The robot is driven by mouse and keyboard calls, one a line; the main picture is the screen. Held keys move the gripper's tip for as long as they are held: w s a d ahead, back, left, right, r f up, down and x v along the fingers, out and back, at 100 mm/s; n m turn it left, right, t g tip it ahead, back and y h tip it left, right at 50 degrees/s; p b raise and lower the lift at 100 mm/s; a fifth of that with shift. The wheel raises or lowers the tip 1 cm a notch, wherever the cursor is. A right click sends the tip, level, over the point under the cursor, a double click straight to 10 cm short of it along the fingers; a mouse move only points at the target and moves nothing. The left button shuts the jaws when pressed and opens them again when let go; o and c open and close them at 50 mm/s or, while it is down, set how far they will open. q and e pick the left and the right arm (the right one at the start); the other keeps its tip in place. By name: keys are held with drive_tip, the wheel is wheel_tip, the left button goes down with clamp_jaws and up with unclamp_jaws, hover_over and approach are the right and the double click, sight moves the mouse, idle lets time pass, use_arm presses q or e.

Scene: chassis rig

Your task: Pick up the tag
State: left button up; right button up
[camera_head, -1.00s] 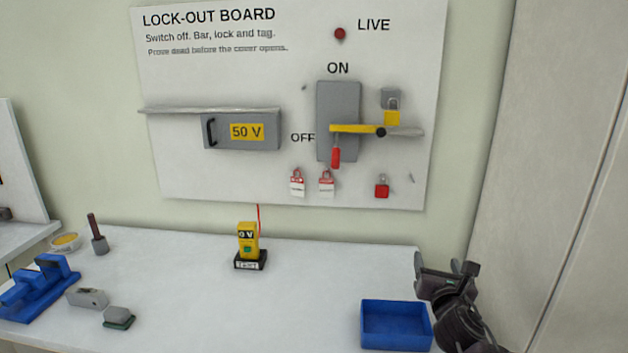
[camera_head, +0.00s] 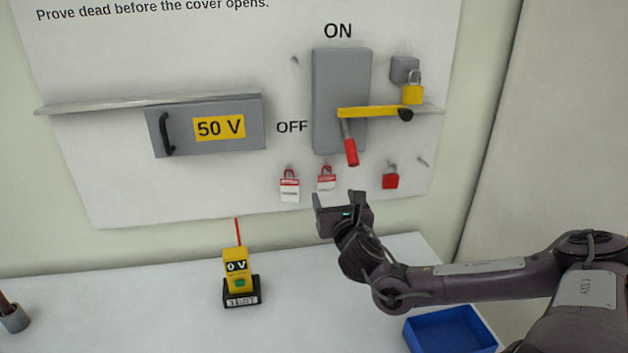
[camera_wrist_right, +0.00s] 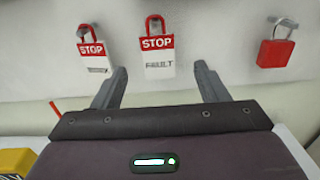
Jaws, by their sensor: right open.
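Two red-and-white tags hang on the lock-out board. The left tag (camera_head: 289,187) and the right tag (camera_head: 326,180) are side by side below the switch. In the right wrist view the left tag (camera_wrist_right: 94,57) reads STOP with small blurred print, and the right tag (camera_wrist_right: 158,58) reads STOP and FAULT. My right gripper (camera_head: 338,202) is open and empty, just below and in front of the right tag. In the wrist view the FAULT tag shows between and beyond its fingers (camera_wrist_right: 160,82). My left gripper is not in view.
A red padlock (camera_head: 390,177) hangs right of the tags. The red switch handle (camera_head: 350,152) points down, with a yellow bar (camera_head: 375,112) and yellow padlock (camera_head: 412,94) above. A yellow 0 V tester (camera_head: 236,270) stands on the bench, left of my arm. A blue tray (camera_head: 450,332) lies below my arm.

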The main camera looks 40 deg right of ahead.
sight(327, 184)
drive_tip(key=shift+p+x, duration=0.3)
drive_tip(key=shift+x, duration=0.6)
drive_tip(key=p+x, duration=0.1)
drive_tip(key=x, duration=0.3)
drive_tip(key=shift+w+a, duration=0.1)
drive_tip(key=shift+c, duration=2.6)
drive_tip(key=c, duration=0.5)
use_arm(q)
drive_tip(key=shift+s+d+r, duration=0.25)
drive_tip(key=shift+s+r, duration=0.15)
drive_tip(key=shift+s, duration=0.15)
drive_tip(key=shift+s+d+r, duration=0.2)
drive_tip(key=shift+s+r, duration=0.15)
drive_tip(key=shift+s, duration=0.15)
